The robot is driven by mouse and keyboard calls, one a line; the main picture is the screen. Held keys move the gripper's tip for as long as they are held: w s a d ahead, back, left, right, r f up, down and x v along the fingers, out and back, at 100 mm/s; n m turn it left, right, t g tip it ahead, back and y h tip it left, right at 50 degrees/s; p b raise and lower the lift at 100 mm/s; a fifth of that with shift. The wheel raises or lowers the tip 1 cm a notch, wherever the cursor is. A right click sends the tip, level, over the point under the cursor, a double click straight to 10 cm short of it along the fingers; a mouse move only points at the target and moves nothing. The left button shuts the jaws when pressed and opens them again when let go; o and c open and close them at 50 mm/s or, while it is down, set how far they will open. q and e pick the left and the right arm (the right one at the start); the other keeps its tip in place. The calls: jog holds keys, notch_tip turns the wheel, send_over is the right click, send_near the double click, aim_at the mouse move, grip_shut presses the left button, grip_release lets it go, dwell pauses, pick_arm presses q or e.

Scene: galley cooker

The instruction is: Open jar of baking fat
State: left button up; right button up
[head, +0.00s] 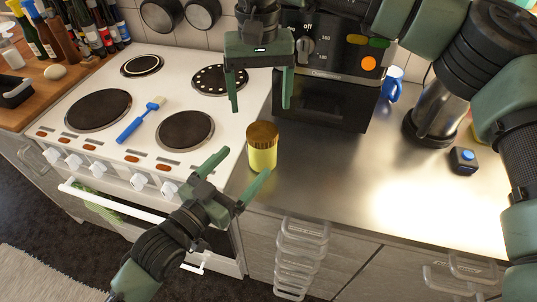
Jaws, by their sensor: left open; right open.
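The jar of baking fat (263,155) is a yellow jar with a brown-gold lid (263,134). It stands upright on the steel counter, close to the right side of the cooker, with its lid on. My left gripper (244,170) is open, in front of and left of the jar, with its fingers pointing toward it. One fingertip appears near the jar's lower side; I cannot tell whether it touches. My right gripper (260,102) is open and empty, pointing down above and behind the jar. It hides part of the oven behind.
The white cooker (150,88) holds a blue-handled brush (141,119). A black mini oven (322,100) stands behind the jar. A blue mug (392,85), a steel kettle (436,112) and a small dark box (463,161) are further right. The counter (350,180) right of the jar is clear.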

aim_at(254, 154)
pick_arm(q)
jog(key=x, duration=0.8)
jog(key=shift+d+f, duration=0.15)
jog(key=shift+f, duration=0.05)
pick_arm(e)
jog(key=shift+w+d+f, duration=0.2)
jog(key=shift+f, duration=0.05)
pick_arm(q)
grip_shut()
pick_arm(e)
jog(key=m, duration=0.5)
jog(key=shift+m, duration=0.4)
jog(key=m, duration=2.2)
jog(key=shift+m, duration=0.4)
jog(key=m, duration=0.4)
jog(key=shift+m, duration=0.4)
jog(key=m, duration=0.6)
jog(key=shift+m, duration=0.3)
jog(key=m, duration=0.4)
jog(key=shift+f+m, duration=0.2)
jog(key=shift+m, duration=0.3)
notch_tip(254, 154, down, 8)
jog(key=shift+r, duration=0.2)
